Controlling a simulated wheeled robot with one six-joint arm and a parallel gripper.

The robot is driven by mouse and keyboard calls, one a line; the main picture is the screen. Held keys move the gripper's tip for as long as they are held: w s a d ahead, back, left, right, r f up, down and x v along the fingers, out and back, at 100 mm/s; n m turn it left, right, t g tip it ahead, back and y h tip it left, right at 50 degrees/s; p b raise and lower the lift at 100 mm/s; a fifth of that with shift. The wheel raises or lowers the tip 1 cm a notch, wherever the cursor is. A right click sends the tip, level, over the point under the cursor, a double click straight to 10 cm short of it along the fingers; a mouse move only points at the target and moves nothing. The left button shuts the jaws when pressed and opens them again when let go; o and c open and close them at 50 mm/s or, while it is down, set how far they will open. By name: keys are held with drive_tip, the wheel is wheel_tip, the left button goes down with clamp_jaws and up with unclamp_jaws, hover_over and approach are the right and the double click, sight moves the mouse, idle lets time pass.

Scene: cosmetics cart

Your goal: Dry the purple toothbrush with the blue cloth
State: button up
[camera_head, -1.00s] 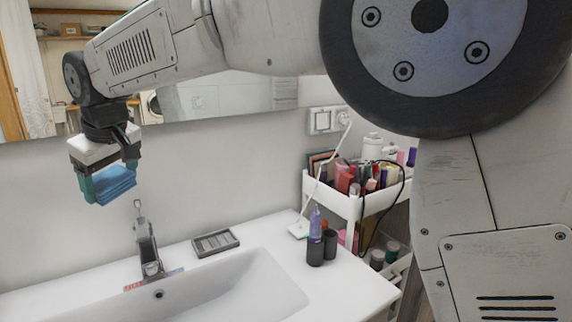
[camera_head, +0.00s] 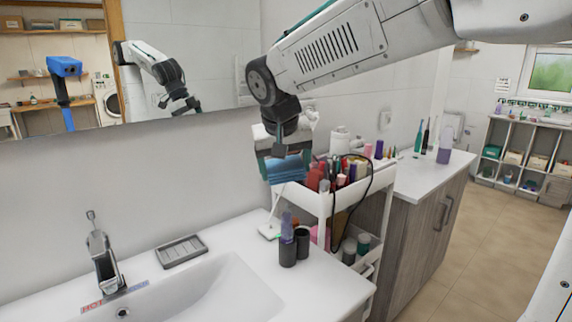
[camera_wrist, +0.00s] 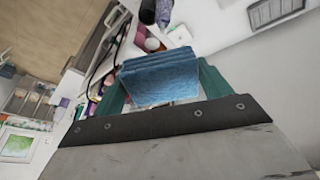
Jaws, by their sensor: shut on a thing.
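My gripper (camera_head: 288,168) is shut on the folded blue cloth (camera_head: 287,172), held in the air in front of the white cart, above the right end of the sink counter. In the wrist view the cloth (camera_wrist: 160,80) sits between the two teal fingers of my gripper (camera_wrist: 161,88). I cannot surely pick out the purple toothbrush. A purple item (camera_head: 287,228) stands upright at a dark cup on the sink counter, and a purple holder or item (camera_head: 446,145) stands on the far counter beside slim green and dark upright items (camera_head: 425,137).
The white cart (camera_head: 318,200) is crowded with cosmetics, and a black cable hangs over its side. The sink counter holds a soap dish (camera_head: 181,250), a faucet (camera_head: 103,262) and a second dark cup (camera_head: 302,242). A mirror hangs behind. Floor at the right is clear.

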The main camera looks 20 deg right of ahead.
sight(291, 180)
drive_tip(key=shift+s+d+f, duration=0.15)
drive_tip(key=shift+d, duration=0.15)
drive_tip(key=shift+d+f, duration=0.2)
drive_tip(key=shift+f, duration=0.8)
drive_tip(key=shift+d+f, duration=0.15)
drive_tip(key=shift+f, duration=0.8)
drive_tip(key=shift+a+f, duration=0.1)
drive_tip(key=shift+f, duration=0.7)
drive_tip(key=shift+f, duration=0.55)
